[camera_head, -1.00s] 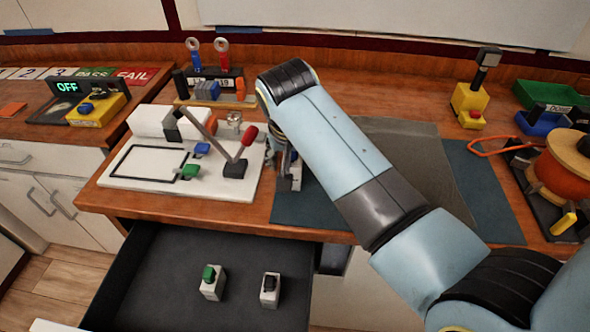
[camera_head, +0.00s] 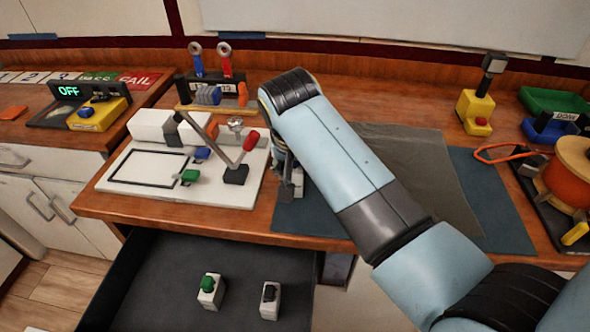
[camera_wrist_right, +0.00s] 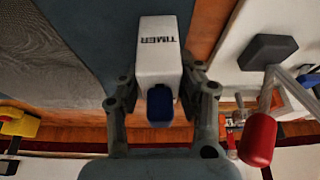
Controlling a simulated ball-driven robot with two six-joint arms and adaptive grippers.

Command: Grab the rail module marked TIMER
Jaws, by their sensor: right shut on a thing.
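The rail module marked TIMER (camera_wrist_right: 159,55) is a white block with dark lettering and a blue knob (camera_wrist_right: 160,104). In the right wrist view it sits between the two fingers of my right gripper (camera_wrist_right: 160,92), which is shut on it. In the head view the gripper (camera_head: 290,178) is mostly hidden behind my forearm, at the left edge of the dark blue mat (camera_head: 310,212). Whether the module touches the mat is unclear. My left gripper is not in view.
A white fixture board (camera_head: 225,193) with a red-handled lever (camera_head: 250,140) stands close to the left. Below, an open drawer (camera_head: 165,285) holds a green-topped module (camera_head: 209,291) and a black-topped one (camera_head: 270,299). A cable spool (camera_head: 572,180) stands at the right.

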